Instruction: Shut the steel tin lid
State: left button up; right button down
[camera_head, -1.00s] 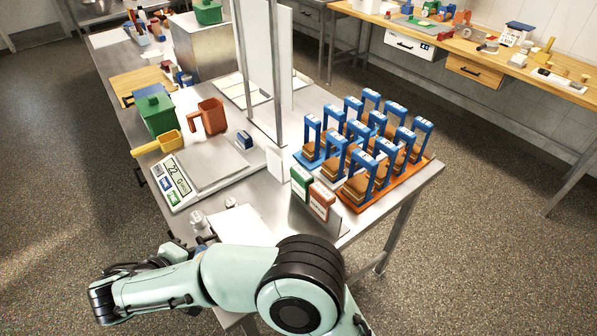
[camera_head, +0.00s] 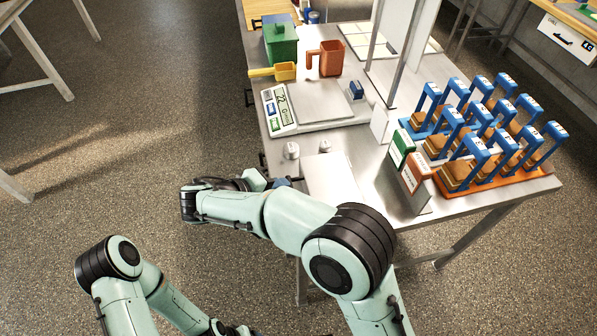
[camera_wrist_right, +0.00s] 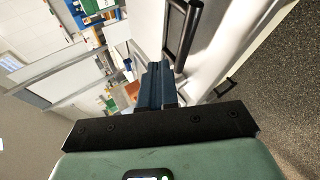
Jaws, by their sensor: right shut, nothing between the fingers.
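I cannot make out a steel tin or its lid for certain in either view. My right gripper (camera_head: 284,183) is at the near left corner of the steel table (camera_head: 390,205). In the right wrist view its blue fingers (camera_wrist_right: 157,86) are together with nothing between them, close to a black bar handle (camera_wrist_right: 182,35) on the table's side. I cannot tell whether they touch it. My left arm shows at the lower left of the head view, but its gripper is not in view.
A scale (camera_head: 315,105), a green lidded box (camera_head: 281,43), an orange jug (camera_head: 328,60) and a yellow scoop (camera_head: 275,72) stand on the table. Blue-framed racks (camera_head: 490,135) fill the right end. Two small metal pieces (camera_head: 291,150) stand before the scale. Open floor lies left.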

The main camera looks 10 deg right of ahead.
pick_arm(q)
jog(key=shift+a+r+b, duration=0.1)
jog(key=shift+a+b, duration=0.1)
jog(key=shift+b, duration=0.1)
pick_arm(e)
jog(key=s+a+r, duration=0.3)
jog(key=s+a, duration=0.1)
jog(key=a, duration=0.5)
jog(key=shift+s, duration=0.3)
